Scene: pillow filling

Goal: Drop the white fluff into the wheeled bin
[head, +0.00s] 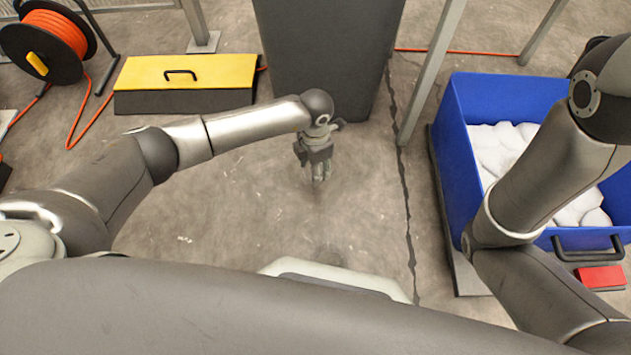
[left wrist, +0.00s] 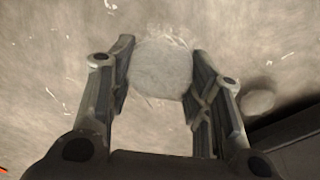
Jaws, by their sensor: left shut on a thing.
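My left gripper (head: 318,176) is low over the concrete floor in the middle of the head view, fingers pointing down. In the left wrist view its two fingers (left wrist: 162,85) are shut on a rounded, pale, fuzzy lump of white fluff (left wrist: 162,68). The fluff is hard to make out in the head view. A tall dark grey body (head: 328,55), which looks like the wheeled bin, stands just beyond the gripper; its wheels and opening are not visible. My right gripper is out of view.
A blue crate (head: 458,150) holding several white lumps (head: 500,145) stands at the right, partly behind my right arm. A yellow-topped black case (head: 215,68) and an orange cable reel (head: 50,45) are at the back left. Metal posts (head: 430,75) rise right of the grey body. Bare floor surrounds the gripper.

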